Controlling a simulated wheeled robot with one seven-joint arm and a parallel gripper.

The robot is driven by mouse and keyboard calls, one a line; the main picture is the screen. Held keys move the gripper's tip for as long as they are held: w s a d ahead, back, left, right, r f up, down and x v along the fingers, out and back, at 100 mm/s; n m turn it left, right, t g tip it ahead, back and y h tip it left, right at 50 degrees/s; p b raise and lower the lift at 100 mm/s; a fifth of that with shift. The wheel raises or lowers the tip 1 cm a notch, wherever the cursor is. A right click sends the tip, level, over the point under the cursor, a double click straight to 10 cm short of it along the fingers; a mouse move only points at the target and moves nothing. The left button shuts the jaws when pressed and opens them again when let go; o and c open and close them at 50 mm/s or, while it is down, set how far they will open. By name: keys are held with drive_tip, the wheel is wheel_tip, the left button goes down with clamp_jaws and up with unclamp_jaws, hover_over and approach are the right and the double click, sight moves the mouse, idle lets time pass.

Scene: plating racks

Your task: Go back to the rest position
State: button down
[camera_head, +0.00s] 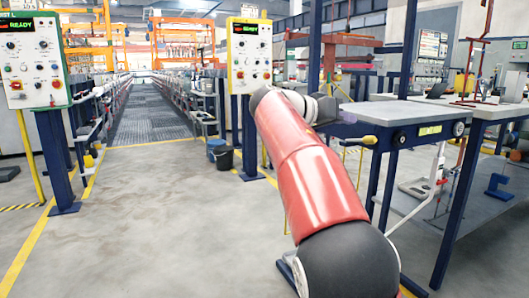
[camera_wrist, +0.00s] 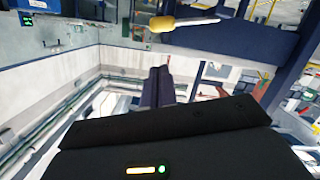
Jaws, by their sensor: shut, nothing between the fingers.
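My gripper (camera_wrist: 158,86) shows in the wrist view as two dark fingers lying close together above its black body. It is shut, with nothing between the fingers. In the head view my red arm reaches up and away from the lower right, in front of the grey-topped table. Its far end is beside the left end of that table, and the fingers cannot be made out there. The wrist view looks past the fingers at a pale wall with pipes, tilted in the picture.
The grey-topped table (camera_head: 402,113) has a yellow-knobbed lever (camera_head: 369,140), also in the wrist view (camera_wrist: 163,23). A yellow control panel (camera_head: 249,55) stands left of my arm, a green one (camera_head: 33,60) at far left. The floor at centre left is clear.

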drive_tip(key=s+d+f+n+y+p, duration=0.1)
drive_tip(key=s+f+n+y+p, duration=0.45)
drive_tip(key=s, duration=0.75)
drive_tip(key=s+a+f+n+y+p, duration=0.2)
drive_tip(key=s+a+f+y, duration=0.2)
drive_tip(key=s+f, duration=0.4)
drive_tip(key=s+a+f+n+y+p, duration=0.1)
drive_tip(key=s+a+f+y, duration=0.4)
drive_tip(key=s, duration=0.8)
wheel_tip(320, 180, down, 3)
drive_tip(key=shift+s+a+n+p, duration=0.15)
drive_tip(key=shift+a+n+p, duration=0.2)
drive_tip(key=shift+a+n, duration=0.5)
